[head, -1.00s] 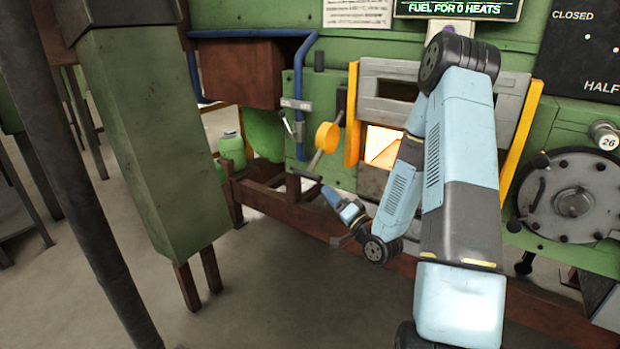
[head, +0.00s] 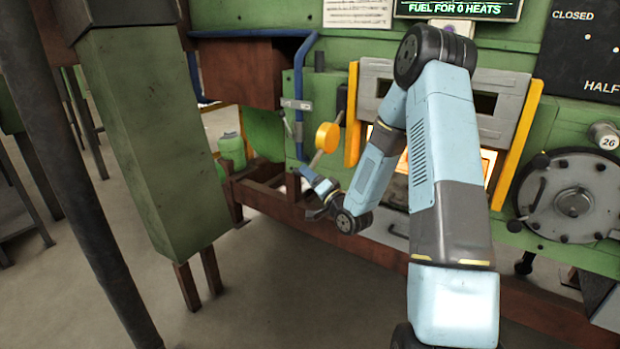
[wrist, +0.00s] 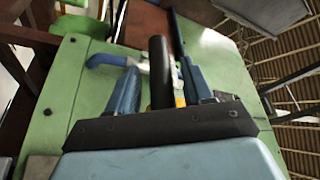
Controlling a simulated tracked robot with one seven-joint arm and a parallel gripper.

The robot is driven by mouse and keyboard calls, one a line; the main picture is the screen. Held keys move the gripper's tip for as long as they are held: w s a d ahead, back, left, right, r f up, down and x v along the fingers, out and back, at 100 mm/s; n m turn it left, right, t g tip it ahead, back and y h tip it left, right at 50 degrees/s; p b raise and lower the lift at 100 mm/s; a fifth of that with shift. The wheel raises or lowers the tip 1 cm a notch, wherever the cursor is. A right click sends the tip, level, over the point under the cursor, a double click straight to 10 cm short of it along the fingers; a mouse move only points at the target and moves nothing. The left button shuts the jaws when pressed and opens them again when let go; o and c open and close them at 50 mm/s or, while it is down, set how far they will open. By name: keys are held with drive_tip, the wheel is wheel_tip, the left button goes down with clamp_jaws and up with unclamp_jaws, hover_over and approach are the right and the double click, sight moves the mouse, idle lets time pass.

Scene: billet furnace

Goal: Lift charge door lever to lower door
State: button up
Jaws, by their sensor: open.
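The charge door lever has a round yellow weight (head: 327,137) and a dark handle reaching down and left, in the head view. My gripper (head: 308,178) is at the handle's lower end, which it partly hides. In the wrist view the black handle (wrist: 160,78) stands between the two blue fingers of my open gripper (wrist: 158,68), with a gap visible on both sides. The furnace opening (head: 488,165) glows orange below the grey door panel (head: 510,85). My arm hides the middle of the door and opening.
A blue pipe (head: 298,90) runs down the green furnace wall just left of the lever. A brown beam frame (head: 265,200) lies below my gripper. A green column box (head: 150,150) stands to the left. Floor in front is clear.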

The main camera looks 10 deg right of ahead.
clamp_jaws()
idle(0.3)
drive_tip(key=shift+a, duration=0.1)
